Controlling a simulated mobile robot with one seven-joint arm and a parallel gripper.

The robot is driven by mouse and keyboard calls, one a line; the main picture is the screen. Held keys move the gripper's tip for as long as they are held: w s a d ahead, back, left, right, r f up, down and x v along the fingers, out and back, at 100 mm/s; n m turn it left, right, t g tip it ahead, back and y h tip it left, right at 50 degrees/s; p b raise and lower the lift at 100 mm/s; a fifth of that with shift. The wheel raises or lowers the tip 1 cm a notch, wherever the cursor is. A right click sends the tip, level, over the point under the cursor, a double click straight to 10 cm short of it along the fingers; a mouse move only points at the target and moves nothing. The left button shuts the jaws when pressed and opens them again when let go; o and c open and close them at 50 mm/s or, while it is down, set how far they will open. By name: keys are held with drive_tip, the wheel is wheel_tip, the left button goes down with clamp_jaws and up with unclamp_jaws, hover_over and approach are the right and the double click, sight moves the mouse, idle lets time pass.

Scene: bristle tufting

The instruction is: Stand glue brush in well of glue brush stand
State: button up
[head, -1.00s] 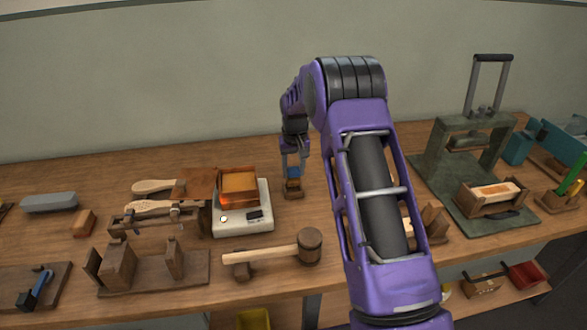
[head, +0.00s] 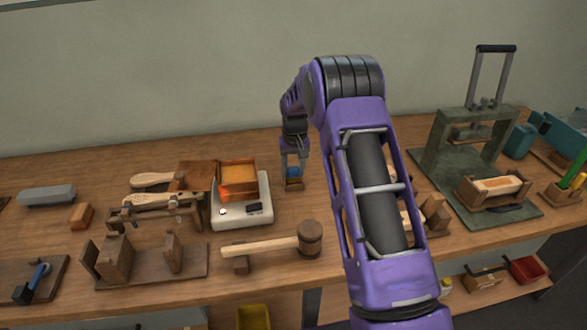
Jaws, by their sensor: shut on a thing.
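My gripper (head: 294,170) is small and far off in the head view, pointing down over the table just right of the white scale-like device. Its fingers are shut on a small blue thing (head: 293,172), most likely the glue brush, though it is too small to be sure. A brown block-like part (head: 293,185) shows directly below the fingers. I cannot tell whether this is part of the held thing or the stand beneath it, nor whether it touches the table. No well can be made out.
A mallet (head: 275,244) lies in front. A dark green press (head: 470,150) stands at right. My purple arm hides the table right of centre.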

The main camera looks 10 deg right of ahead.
drive_tip(key=shift+f, duration=0.35)
idle(0.6)
drive_tip(key=o, duration=1.3)
drive_tip(key=shift+o, duration=1.2)
drive_tip(key=shift+r, duration=0.2)
drive_tip(key=shift+r+p, duration=1.8)
drive_tip(key=shift+r, duration=1.6)
